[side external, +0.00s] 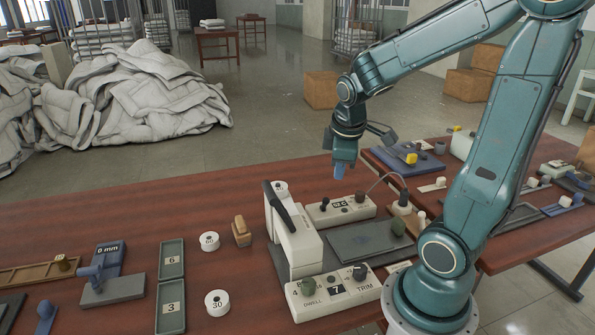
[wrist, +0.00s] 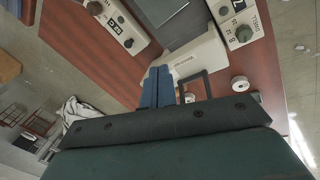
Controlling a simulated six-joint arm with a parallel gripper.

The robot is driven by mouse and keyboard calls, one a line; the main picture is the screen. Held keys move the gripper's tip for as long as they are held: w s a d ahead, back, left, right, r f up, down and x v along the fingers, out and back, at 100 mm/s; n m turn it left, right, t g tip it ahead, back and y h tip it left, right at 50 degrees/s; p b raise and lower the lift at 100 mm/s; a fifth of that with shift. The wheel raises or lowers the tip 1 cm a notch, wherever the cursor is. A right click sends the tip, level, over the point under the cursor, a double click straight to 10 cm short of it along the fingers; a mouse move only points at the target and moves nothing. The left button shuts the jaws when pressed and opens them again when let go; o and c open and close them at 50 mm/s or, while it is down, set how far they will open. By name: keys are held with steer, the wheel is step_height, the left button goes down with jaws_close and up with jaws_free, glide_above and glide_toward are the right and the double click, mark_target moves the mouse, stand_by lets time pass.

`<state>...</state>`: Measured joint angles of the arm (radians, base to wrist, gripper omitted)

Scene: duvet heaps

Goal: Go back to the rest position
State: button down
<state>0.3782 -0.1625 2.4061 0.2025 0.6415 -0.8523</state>
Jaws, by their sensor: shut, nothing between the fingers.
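My gripper (side external: 339,171) hangs from the teal arm above the far edge of the red-brown table (side external: 120,215), in the side view. Its blue fingers point down and are shut with nothing between them. In the wrist view the closed blue fingers (wrist: 157,86) show side by side in front of the table. The gripper is clear of the objects below it. The white press-like device (side external: 293,235) with a dark lever stands on the table, nearer the camera and left of the gripper.
Control boxes with knobs (side external: 333,287) and (side external: 340,208) flank the white device. White rolls (side external: 217,302), green trays (side external: 171,260) and a blue gauge (side external: 108,262) lie to the left. A second table (side external: 500,205) holds more fixtures at right. Duvet heaps (side external: 150,95) lie on the floor behind.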

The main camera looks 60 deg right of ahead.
steer(key=s+a+r+m+t+y, duration=0.1)
steer(key=s+a+r+m, duration=0.1)
steer(key=a, duration=0.5)
steer(key=s+a+r+m+t+y, duration=0.1)
steer(key=s+a+r+t, duration=0.1)
steer(key=s+a+r, duration=0.2)
steer(key=a+r, duration=0.2)
steer(key=a, duration=0.1)
steer(key=shift+s+a+m+t+y, duration=0.25)
steer(key=shift+m+t+y, duration=0.05)
steer(key=shift+m+y, duration=0.1)
